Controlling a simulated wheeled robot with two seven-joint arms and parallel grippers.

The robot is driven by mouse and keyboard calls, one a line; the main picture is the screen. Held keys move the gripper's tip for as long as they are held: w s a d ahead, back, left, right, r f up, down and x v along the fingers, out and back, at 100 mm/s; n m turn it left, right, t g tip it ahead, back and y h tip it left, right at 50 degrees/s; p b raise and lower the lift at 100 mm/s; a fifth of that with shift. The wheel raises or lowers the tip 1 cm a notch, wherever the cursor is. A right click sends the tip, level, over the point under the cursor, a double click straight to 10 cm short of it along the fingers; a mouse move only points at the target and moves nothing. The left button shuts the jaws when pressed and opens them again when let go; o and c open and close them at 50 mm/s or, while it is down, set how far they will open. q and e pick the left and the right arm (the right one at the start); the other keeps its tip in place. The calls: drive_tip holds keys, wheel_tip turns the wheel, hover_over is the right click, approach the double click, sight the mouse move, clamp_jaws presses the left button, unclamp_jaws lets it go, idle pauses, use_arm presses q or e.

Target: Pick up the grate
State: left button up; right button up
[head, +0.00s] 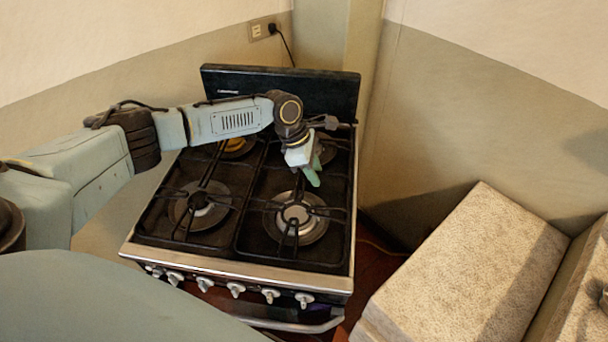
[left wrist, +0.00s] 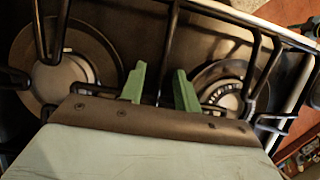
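The black grate (head: 243,192) lies over the burners of the stove, its bars crossing the whole cooktop. My left gripper (head: 312,176) is over the right half of the stove, above the grate bars. In the left wrist view the two green fingers of the left gripper (left wrist: 160,85) stand apart. A dark bar of the grate (left wrist: 172,45) runs up between and beyond the fingertips. I cannot tell whether the fingers touch it. My right gripper does not show.
The stove (head: 240,280) has a silver front edge with several knobs and a raised dark back panel (head: 300,92). A wall stands close on the right. A pale speckled block (head: 470,270) is at the lower right. A plug and socket (head: 262,29) are on the back wall.

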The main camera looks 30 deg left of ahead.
use_arm(q)
drive_tip(key=shift+d+f, duration=0.15)
drive_tip(key=shift+f, duration=0.35)
clamp_jaws()
drive_tip(key=shift+w+r, duration=0.15)
idle(0.9)
